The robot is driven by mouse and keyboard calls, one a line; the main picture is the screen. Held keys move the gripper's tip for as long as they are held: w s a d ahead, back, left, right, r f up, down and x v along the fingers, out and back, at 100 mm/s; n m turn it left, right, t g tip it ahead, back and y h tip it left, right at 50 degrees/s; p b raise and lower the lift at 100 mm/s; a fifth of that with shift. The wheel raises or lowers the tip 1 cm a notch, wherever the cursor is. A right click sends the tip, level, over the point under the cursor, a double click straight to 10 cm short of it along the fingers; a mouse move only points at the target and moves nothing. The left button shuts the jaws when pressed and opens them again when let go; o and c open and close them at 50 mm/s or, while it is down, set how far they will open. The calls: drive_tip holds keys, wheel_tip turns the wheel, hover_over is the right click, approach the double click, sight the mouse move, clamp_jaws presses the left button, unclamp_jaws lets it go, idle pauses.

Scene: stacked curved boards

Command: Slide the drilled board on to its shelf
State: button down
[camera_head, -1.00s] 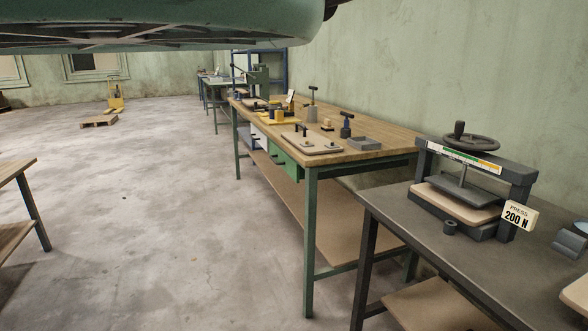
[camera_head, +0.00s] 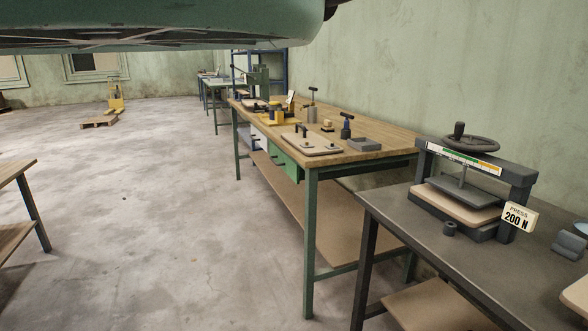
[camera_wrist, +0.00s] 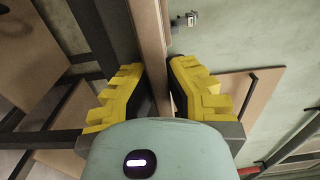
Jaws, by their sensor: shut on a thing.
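In the wrist view my gripper (camera_wrist: 158,88) has its two yellow toothed fingers closed on both faces of a long tan board (camera_wrist: 148,40). The board is seen nearly edge-on, and it runs up out of the picture. Its drilled holes do not show, and its lower part is hidden behind my wrist. My gripper and the held board are not in the head view. I cannot tell which shelf belongs to the board.
In the wrist view, brown panels and dark frame bars (camera_wrist: 90,35) lie left, with another tan panel (camera_wrist: 243,90) right. The head view shows a wooden workbench (camera_head: 385,142), a press (camera_head: 470,190) on a dark table (camera_head: 400,220), and open floor (camera_head: 150,200).

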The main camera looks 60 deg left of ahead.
drive_tip(key=shift+r+p, duration=0.6)
drive_tip(key=shift+r, duration=0.05)
idle(0.3)
drive_tip(key=shift+r+p, duration=2.45)
